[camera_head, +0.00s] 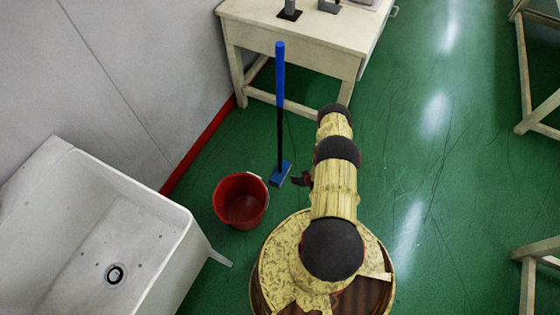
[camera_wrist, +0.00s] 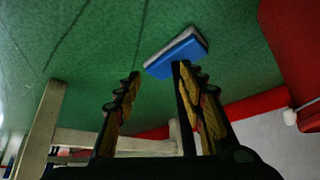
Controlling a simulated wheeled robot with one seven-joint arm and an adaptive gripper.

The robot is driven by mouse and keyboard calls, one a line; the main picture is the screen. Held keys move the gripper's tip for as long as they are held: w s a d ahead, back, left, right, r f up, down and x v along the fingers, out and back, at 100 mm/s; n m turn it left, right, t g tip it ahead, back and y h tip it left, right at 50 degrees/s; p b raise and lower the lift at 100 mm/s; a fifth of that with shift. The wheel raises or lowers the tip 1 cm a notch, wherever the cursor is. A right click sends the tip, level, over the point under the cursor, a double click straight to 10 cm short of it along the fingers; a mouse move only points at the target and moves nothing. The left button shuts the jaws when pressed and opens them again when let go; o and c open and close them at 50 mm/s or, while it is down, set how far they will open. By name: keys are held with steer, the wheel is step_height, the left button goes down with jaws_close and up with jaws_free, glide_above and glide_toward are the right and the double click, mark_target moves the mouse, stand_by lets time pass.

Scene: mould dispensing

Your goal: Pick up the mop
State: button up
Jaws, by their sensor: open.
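The mop stands upright on the green floor, with a blue and black handle (camera_head: 280,90) and a blue head (camera_head: 281,174) at its foot. My gripper (camera_head: 300,179) is mostly hidden by my arm in the head view, close to the right of the mop head. In the wrist view my gripper (camera_wrist: 157,71) has its two fingers apart, with nothing held between them.
A red bucket (camera_head: 241,201) stands just left of the mop head. A white sink (camera_head: 165,230) is at the left. A white table (camera_head: 290,30) stands behind the mop, its legs near the handle. Open green floor (camera_head: 420,170) lies to the right.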

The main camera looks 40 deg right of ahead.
step_height(320, 180, down, 3)
steer(key=a+t, duration=0.1)
steer(key=n+t+h, duration=0.2)
steer(key=t, duration=0.8)
glide_toward(281, 149)
steer(key=d+x, duration=0.1)
steer(key=x, duration=0.3)
steer(key=b+x, duration=0.1)
steer(key=x, duration=0.1)
steer(key=b+x, duration=0.1)
steer(key=x, duration=0.1)
steer(key=a+b+x, duration=0.1)
steer(key=x, duration=0.1)
steer(key=shift+f, duration=0.25)
steer(key=shift+w+d+r, duration=0.1)
steer(key=shift+w+d, duration=0.1)
steer(key=shift+w, duration=0.45)
steer(key=shift+c, duration=0.2)
jaws_close()
